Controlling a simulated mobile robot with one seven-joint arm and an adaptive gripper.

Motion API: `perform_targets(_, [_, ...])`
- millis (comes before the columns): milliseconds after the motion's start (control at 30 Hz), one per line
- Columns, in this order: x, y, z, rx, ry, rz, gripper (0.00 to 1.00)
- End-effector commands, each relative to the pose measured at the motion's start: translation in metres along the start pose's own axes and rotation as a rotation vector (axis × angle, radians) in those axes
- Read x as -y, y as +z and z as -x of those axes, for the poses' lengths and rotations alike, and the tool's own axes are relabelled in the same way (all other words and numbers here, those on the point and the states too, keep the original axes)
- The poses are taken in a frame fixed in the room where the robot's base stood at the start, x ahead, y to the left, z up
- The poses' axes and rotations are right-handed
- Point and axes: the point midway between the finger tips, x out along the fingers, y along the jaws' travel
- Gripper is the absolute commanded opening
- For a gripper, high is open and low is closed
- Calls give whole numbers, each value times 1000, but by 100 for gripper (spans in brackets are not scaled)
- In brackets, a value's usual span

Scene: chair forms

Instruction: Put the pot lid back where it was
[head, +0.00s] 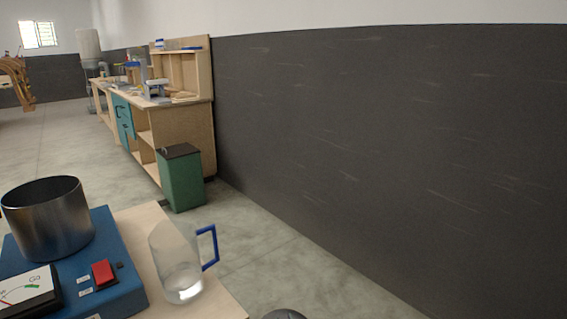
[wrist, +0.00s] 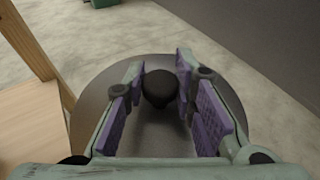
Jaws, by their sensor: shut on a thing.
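My gripper (wrist: 170,95) is shut on the black knob (wrist: 160,87) of the pot lid, with a purple-padded finger on each side. The lid (wrist: 95,88) is a round grey disc under the fingers, held beside the wooden table edge with floor behind it. In the head view a dark rounded edge (head: 285,314) shows at the bottom; I cannot tell for sure if it is the lid. The open metal pot (head: 48,225) stands without a lid on a blue heating device (head: 115,275) at the left. My gripper is not clearly seen in the head view.
A clear jug (head: 178,265) with a blue handle stands on the wooden table (head: 222,300), right of the blue device. The device has a red switch (head: 103,272) and a dial. Beyond are a green bin (head: 181,180), a workbench and a dark wall. The floor between is clear.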

Motion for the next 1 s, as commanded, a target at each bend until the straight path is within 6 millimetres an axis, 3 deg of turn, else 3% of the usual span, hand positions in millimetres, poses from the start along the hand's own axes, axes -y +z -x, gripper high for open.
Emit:
perform_targets(33, [-1,-23,8,-4,-30,-20,0])
perform_targets(100, [-3,-45,17,-3,-62,-30,0])
perform_targets(333, [-13,-92,38,-1,-126,-44,0])
perform_targets(500, [-16,-101,44,1,-139,-40,0])
perform_targets(1000, [-14,-100,43,3,-141,-44,0])
